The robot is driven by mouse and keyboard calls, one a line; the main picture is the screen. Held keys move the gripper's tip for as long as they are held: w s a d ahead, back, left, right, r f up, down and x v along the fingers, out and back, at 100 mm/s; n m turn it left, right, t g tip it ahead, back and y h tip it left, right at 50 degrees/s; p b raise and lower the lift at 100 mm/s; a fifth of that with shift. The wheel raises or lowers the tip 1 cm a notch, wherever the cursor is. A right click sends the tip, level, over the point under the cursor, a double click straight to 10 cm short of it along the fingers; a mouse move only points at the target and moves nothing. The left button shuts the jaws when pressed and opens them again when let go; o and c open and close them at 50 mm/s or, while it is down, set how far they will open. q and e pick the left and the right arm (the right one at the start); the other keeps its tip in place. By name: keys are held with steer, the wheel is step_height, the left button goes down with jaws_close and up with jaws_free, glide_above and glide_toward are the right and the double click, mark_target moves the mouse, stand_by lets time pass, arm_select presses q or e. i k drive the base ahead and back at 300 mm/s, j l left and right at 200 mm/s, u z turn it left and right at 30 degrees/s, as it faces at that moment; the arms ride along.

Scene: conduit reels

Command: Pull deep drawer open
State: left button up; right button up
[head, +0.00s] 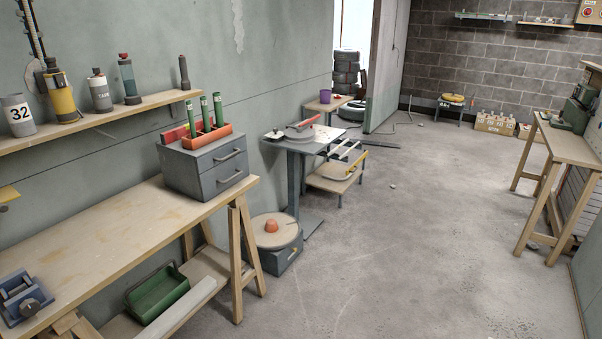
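A small grey drawer cabinet (182,172) stands at the right end of the wooden workbench on the left. I cannot tell clearly which one is deeper. An orange tray (212,137) with several green tubes sits on top of the cabinet. Neither of my grippers is in view.
The workbench (110,225) is mostly bare, with a blue-grey vise (24,297) at its near end. A green bin (157,293) lies on its lower shelf. A grey pedestal stand (293,175) is beyond the cabinet. The concrete floor (400,240) is open on the right.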

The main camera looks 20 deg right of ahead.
mark_target(216, 179)
steer(key=z, duration=0.35)
steer(key=i+l, duration=0.1)
steer(key=i, duration=0.3)
steer(key=i+l+z, duration=0.15)
steer(key=i, duration=0.3)
